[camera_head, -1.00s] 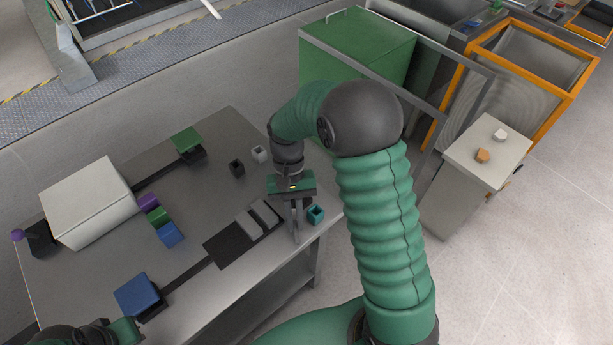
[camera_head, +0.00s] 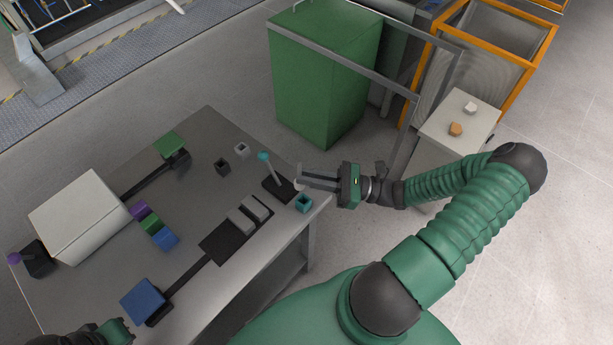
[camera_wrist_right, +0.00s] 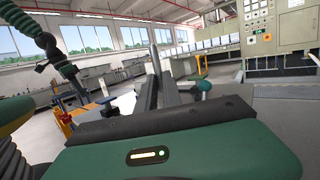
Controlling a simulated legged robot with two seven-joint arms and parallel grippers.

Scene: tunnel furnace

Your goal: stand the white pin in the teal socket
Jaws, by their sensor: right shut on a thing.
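The teal socket (camera_head: 304,203) is a small open-topped block near the right edge of the grey table. My right gripper (camera_head: 303,184) reaches in from the right, its fingers roughly level, just above and behind the socket in the head view. It is shut on the white pin (camera_head: 298,183), of which only a small pale bit shows at the fingertips. The pin is apart from the socket as seen, and its tilt is hard to tell. My left gripper (camera_head: 115,332) is partly cut off at bottom left.
A lever with a teal knob (camera_head: 263,156) stands close left of the right fingertips. A grey socket (camera_head: 242,149) and a black socket (camera_head: 222,166) sit farther back. Grey blocks (camera_head: 248,213) lie left of the teal socket. A cabinet (camera_head: 440,134) stands beyond the table.

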